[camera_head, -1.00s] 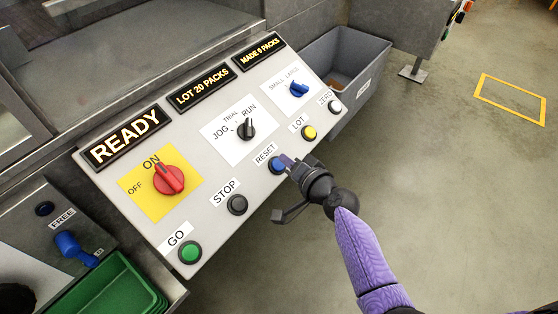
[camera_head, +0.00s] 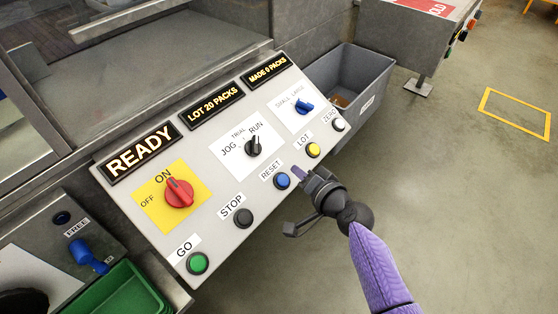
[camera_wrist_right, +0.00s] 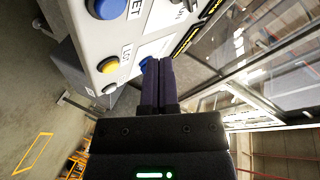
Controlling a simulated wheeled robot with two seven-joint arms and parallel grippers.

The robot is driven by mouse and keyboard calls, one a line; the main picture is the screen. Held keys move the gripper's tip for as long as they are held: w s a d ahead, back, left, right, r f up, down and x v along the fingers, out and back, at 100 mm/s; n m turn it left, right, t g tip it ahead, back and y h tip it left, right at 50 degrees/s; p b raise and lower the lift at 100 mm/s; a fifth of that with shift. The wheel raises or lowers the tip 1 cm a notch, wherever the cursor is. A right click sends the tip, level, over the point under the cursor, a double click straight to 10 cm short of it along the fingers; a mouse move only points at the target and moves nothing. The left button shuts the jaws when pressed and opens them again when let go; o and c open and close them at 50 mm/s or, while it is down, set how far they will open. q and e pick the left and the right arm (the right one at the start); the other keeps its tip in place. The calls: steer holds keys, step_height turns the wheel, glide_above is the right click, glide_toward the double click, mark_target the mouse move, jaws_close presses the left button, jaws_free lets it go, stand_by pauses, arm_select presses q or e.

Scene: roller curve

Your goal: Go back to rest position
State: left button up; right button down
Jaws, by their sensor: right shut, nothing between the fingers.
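My right gripper (camera_head: 299,174) is shut and empty. Its fingertips are just right of the blue RESET button (camera_head: 282,181), apart from it in the head view. In the right wrist view the two fingers of my right gripper (camera_wrist_right: 159,65) lie together, with the blue button (camera_wrist_right: 105,8) and the yellow LOT button (camera_wrist_right: 108,65) to their left. The control panel (camera_head: 225,205) shows READY, LOT 20 PACKS and MADE 0 PACKS or similar. The red switch (camera_head: 179,193) points to ON. My left gripper is not in view.
A grey bin (camera_head: 378,78) stands beyond the panel. A green tray (camera_head: 125,292) and a blue lever marked FREE (camera_head: 88,254) are at lower left. The floor (camera_head: 450,190) at right is open, with a yellow outlined square (camera_head: 513,113).

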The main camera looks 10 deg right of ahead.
steer(key=s+d+f+n+g+h, duration=0.1)
steer(key=s+f+n+g, duration=0.15)
steer(key=s+f, duration=0.6)
steer(key=s+f+n+g+h, duration=0.15)
steer(key=s+f+g, duration=0.35)
steer(key=f, duration=0.6)
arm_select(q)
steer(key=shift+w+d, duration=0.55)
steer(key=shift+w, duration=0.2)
arm_select(e)
steer(key=s+d+f+n+g+h, duration=0.1)
steer(key=s+f+n+g, duration=0.1)
steer(key=s, duration=0.7)
steer(key=s+d+f+n+g, duration=0.1)
steer(key=s+f, duration=0.4)
steer(key=s, duration=0.5)
steer(key=s+d+f+n+g+h, duration=0.1)
steer(key=s+f+n+g, duration=0.2)
steer(key=s, duration=0.7)
steer(key=shift+d+f+h, duration=0.3)
steer(key=shift+h, duration=0.05)
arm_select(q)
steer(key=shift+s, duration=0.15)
